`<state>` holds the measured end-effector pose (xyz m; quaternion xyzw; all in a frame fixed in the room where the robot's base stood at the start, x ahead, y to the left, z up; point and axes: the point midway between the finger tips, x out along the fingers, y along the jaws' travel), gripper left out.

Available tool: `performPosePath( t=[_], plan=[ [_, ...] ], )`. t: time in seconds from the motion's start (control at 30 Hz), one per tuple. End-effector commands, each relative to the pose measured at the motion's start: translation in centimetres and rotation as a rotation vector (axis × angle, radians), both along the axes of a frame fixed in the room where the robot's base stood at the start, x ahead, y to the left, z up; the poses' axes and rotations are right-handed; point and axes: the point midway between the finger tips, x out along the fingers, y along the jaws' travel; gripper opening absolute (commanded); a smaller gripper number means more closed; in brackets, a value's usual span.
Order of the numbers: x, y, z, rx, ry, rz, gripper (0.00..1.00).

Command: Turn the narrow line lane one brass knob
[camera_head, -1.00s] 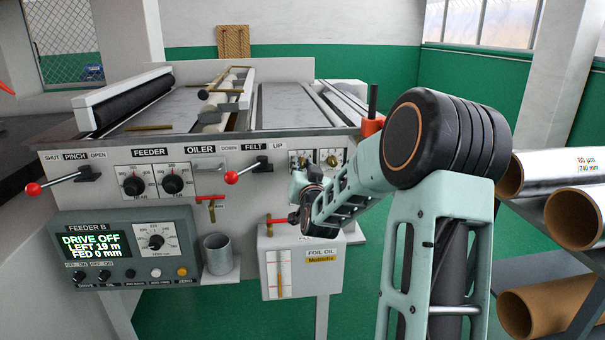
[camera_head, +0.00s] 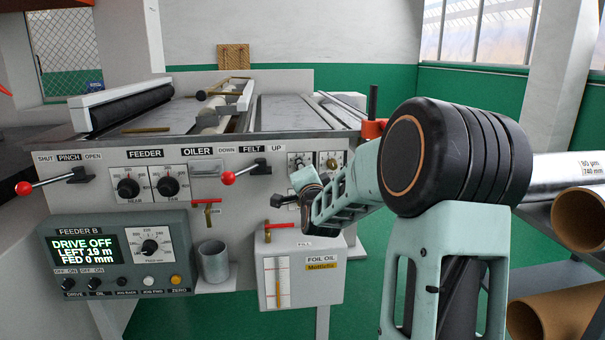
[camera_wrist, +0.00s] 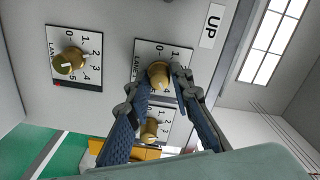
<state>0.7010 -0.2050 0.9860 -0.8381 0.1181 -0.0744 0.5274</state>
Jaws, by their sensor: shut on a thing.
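In the wrist view, my gripper (camera_wrist: 159,78) has its two blue-padded fingers on either side of a brass knob (camera_wrist: 158,71) on a white lane dial plate (camera_wrist: 146,47), shut on it. A second brass knob (camera_wrist: 68,62) sits on a lane plate to the left, its scale readable from 1 to 5. A third brass knob (camera_wrist: 151,130) shows between the fingers, lower down. In the head view, one brass knob (camera_head: 332,163) shows right of the felt lever. My arm covers part of the dial area, and I cannot clearly see the fingertips there.
The felt lever's red ball (camera_head: 228,178) is left of the dials. Below are the red oil valve handle (camera_head: 278,225) and the foil oil box (camera_head: 325,285). The feeder box (camera_head: 120,262) reads DRIVE OFF. Foil rolls (camera_head: 570,170) lie on a rack at right.

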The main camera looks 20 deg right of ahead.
Motion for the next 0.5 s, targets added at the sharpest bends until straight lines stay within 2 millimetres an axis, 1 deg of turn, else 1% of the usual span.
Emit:
performPosePath(
  t=[0.2,0.5],
  plan=[
    [-0.01,-0.01,-0.04,0.069,-0.02,0.0,0.0],
    [-0.01,-0.01,0.02,0.096,-0.028,0.0,0.0]
  ],
)
